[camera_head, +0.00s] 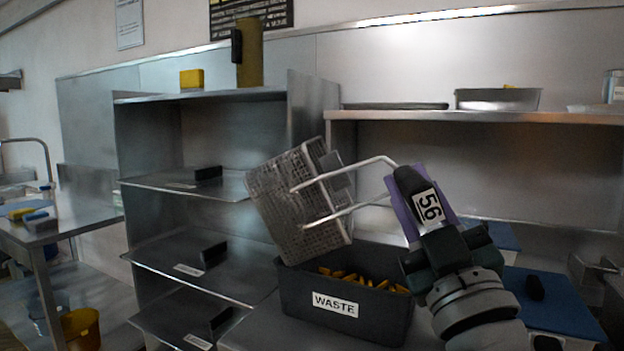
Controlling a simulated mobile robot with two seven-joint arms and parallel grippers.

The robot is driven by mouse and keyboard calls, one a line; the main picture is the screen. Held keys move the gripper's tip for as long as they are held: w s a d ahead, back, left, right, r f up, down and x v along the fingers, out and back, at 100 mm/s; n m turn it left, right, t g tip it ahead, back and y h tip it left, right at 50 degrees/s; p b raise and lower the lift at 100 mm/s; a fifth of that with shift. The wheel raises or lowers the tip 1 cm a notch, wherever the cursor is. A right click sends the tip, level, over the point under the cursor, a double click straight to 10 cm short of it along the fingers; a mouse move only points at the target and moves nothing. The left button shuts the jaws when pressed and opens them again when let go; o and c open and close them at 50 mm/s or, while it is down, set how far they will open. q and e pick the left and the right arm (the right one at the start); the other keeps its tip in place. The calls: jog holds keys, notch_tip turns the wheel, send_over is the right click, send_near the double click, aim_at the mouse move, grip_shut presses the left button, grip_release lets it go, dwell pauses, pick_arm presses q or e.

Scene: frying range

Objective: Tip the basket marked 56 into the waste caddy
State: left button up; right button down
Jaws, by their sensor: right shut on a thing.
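The wire fry basket (290,205) marked 56 is tilted steeply in the air above the left part of the waste caddy. Its black handle carries the white label 56 (427,207). My right gripper (432,235) is shut on the basket handle, to the right of the caddy. The dark waste caddy (292,297), labelled WASTE, stands on the counter and holds several orange-yellow fries (365,281). The inside of the basket is hidden from this side. My left gripper is not in view.
A steel rack (215,225) with several shelves stands left of the basket, close to it. A long shelf (480,116) behind holds a steel pan (497,99). A blue board (560,305) lies on the right. A yellow bucket (80,328) is at lower left.

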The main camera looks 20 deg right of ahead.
jog(key=w+a+r+n+g+y+p, duration=0.2)
jog(key=a+n+p, duration=0.4)
jog(key=p, duration=0.3)
jog(key=w+a+r+n+g+y+p, duration=0.3)
jog(key=w+a+r+n+y+p, duration=0.2)
jog(key=n+p, duration=0.4)
notch_tip(320, 180, up, 2)
jog(key=shift+w+a+r+n+g+y+p, duration=0.1)
jog(key=shift+w+a+n+g+y+p, duration=0.3)
jog(key=shift+a, duration=0.35)
